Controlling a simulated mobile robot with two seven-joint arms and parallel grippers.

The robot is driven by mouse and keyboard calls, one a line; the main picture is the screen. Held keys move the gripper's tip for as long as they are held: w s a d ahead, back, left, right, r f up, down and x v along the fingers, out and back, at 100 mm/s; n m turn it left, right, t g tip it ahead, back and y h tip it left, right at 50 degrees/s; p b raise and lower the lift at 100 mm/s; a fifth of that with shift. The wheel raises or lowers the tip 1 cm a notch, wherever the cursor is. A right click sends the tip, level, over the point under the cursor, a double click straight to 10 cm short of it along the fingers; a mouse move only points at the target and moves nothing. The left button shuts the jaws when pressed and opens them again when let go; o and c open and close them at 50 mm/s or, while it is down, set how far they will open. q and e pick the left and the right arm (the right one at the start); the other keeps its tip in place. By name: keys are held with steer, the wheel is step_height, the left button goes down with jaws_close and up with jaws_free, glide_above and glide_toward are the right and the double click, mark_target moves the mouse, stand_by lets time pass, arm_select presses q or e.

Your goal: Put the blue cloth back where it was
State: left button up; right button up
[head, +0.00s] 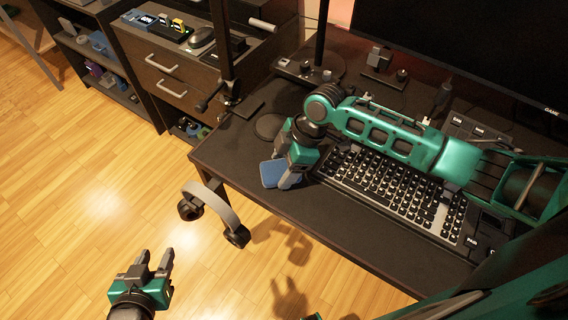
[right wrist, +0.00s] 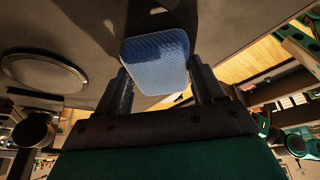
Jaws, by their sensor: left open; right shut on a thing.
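The blue cloth (head: 274,174) is a small folded pad at the desk's left front edge, left of the keyboard. My right gripper (head: 290,176) is shut on it, reaching across the desk from the right. In the right wrist view the cloth (right wrist: 156,60) sits between the two fingertips of the right gripper (right wrist: 160,78), close to the dark desk surface. I cannot tell whether it touches the desk. My left gripper (head: 156,262) is open and empty over the floor at the lower left.
The keyboard (head: 390,190) lies right of the cloth on the black desk (head: 340,220). A round dark pad (head: 270,126) lies behind it. Headphones (head: 214,212) hang at the desk's left front edge. A drawer cabinet (head: 165,65) stands at the back left. The wooden floor is clear.

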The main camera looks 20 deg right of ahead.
steer(key=shift+f, duration=0.2)
steer(key=o, duration=1.2)
steer(key=shift+r, duration=0.1)
steer(key=shift+r, duration=0.25)
steer(key=p+v, duration=0.1)
steer(key=v, duration=1)
steer(key=shift+d+r, duration=0.15)
steer(key=shift+r, duration=0.25)
